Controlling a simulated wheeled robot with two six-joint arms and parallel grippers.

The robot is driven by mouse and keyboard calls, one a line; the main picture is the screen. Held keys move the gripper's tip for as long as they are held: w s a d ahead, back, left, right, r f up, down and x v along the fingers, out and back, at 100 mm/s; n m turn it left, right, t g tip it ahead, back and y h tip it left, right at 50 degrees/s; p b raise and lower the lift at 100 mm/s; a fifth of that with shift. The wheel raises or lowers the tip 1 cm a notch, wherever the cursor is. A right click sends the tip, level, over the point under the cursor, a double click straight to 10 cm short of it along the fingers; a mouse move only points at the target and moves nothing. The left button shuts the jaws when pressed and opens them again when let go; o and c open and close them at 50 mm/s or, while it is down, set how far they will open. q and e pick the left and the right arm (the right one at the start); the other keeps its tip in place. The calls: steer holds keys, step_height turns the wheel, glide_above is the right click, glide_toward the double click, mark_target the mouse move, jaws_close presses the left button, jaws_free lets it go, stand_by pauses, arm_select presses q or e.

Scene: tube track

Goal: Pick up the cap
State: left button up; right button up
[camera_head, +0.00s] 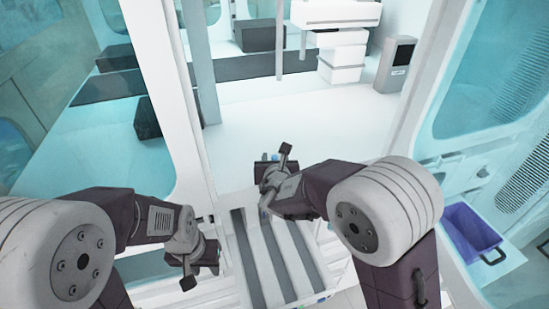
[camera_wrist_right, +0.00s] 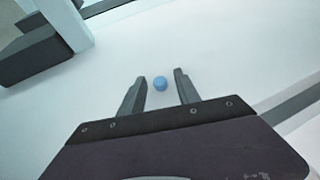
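The cap (camera_wrist_right: 160,84) is a small round blue piece in the right wrist view. It lies in the gap between the two fingers of my right gripper (camera_wrist_right: 160,79), with clear space on both sides of it. The fingers are open and do not touch it. In the head view a bit of blue, likely the cap (camera_head: 275,157), shows beside my right gripper (camera_head: 267,172). What lies directly under it is hard to tell. My left gripper (camera_head: 199,268) hangs low at the left, away from the cap; its opening is unclear.
A white surface with grey lengthwise strips (camera_head: 282,262) lies between my arms. A purple-blue bin (camera_head: 470,232) stands at the right. White posts and glass panels flank both sides.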

steer(key=shift+s, duration=0.1)
jaws_close()
steer(key=shift+r, duration=0.1)
steer(key=shift+r, duration=0.2)
step_height(320, 180, up, 4)
steer(key=shift+r+p, duration=0.1)
steer(key=shift+p, duration=0.3)
steer(key=w+d+r, duration=0.5)
steer(key=d+r, duration=0.1)
steer(key=d, duration=0.4)
steer(key=shift+d+r+b, duration=0.15)
steer(key=shift+d+b, duration=0.05)
steer(key=shift+b, duration=0.15)
